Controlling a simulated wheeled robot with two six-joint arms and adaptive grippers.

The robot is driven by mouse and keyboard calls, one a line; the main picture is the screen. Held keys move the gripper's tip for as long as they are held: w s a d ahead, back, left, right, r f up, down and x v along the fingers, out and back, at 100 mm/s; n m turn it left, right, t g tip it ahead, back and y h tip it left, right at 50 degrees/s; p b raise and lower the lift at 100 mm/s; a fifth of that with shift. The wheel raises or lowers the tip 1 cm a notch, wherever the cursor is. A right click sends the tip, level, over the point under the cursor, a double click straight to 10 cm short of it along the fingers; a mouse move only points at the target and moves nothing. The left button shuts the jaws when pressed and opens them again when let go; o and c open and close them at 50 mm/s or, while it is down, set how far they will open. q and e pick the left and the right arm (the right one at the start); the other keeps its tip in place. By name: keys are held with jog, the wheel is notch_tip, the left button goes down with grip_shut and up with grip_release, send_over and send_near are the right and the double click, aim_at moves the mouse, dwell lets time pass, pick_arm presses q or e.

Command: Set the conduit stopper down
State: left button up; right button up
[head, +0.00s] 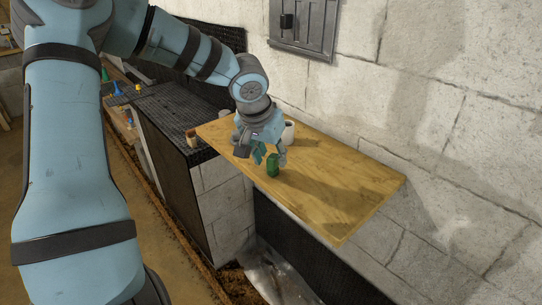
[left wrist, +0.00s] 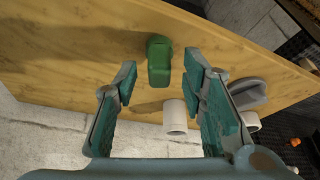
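A small green block-like piece with a rounded top, which looks like the conduit stopper (head: 272,165), is on the wooden board (head: 335,190). It also shows in the left wrist view (left wrist: 158,62), just beyond and between the fingertips. My left gripper (head: 268,158) is over the board beside it. In the left wrist view its fingers (left wrist: 160,80) are spread, with a clear gap on both sides of the green piece. I cannot tell whether the piece's underside rests fully on the board. My right gripper is not in view.
A white cylinder (left wrist: 175,117) stands on the board near the wall, with a grey piece (left wrist: 247,93) and another pale cylinder (left wrist: 250,121) nearby. A block wall (head: 440,120) runs behind the board. The board's near right part is clear.

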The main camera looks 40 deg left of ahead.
pick_arm(q)
jog(key=p+v, duration=0.3)
jog(key=v, duration=0.8)
